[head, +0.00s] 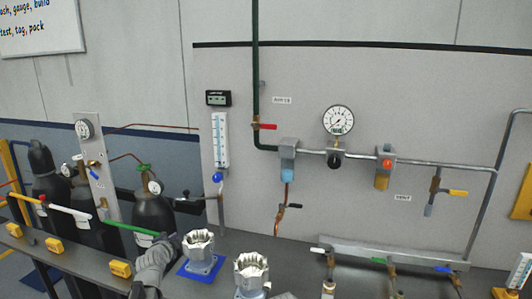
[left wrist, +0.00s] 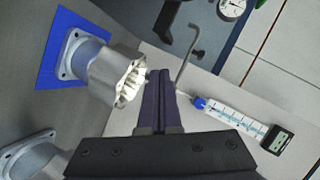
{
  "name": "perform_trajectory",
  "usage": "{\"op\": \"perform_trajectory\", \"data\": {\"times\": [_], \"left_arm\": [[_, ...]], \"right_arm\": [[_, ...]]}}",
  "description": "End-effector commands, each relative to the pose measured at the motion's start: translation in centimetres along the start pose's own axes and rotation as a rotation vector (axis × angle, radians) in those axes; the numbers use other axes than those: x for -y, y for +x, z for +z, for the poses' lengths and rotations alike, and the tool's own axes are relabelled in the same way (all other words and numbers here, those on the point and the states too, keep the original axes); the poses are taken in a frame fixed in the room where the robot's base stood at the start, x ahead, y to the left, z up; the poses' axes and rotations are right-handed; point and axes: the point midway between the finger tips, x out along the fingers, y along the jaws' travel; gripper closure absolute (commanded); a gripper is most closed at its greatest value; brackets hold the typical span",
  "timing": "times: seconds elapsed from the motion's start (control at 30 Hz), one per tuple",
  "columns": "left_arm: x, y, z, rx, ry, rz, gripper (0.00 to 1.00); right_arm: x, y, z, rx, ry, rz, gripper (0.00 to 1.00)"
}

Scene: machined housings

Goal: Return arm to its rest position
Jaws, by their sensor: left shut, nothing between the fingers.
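My left gripper (head: 165,246) is at the front of the bench, just left of a silver machined housing (head: 198,245). Its two dark fingers (left wrist: 160,88) are shut together with nothing between them. That housing stands upright on a blue mat (head: 188,270). In the left wrist view the same housing (left wrist: 105,65) is left of the fingertips, close to them; I cannot tell whether they touch. A second housing (head: 250,272) stands to the right, and its flange (left wrist: 28,155) shows at lower left in the wrist view. My right gripper is not clearly seen.
The grey bench (head: 225,245) has yellow blocks (head: 120,269) along its left part. Dark gas cylinders (head: 152,212) stand behind. A pipe panel with a gauge (head: 338,120) and a flowmeter (head: 220,140) rises at the back. A manifold (head: 390,258) lies at right.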

Motion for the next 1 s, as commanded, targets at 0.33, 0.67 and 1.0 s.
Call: {"op": "perform_trajectory", "data": {"times": [0.33,0.67,1.0], "left_arm": [[-14.1,-6.5,-3.5,0.169,-0.435,0.464,1.0],[-24.2,-17.4,-2.4,0.715,-0.827,0.703,1.0],[-29.0,-24.0,-5.1,0.969,-0.804,0.737,1.0]], "right_arm": [[0.0,0.0,0.0,0.0,0.0,0.0,0.5],[0.0,0.0,0.0,0.0,0.0,0.0,0.5],[0.0,0.0,0.0,0.0,0.0,0.0,0.5]]}}
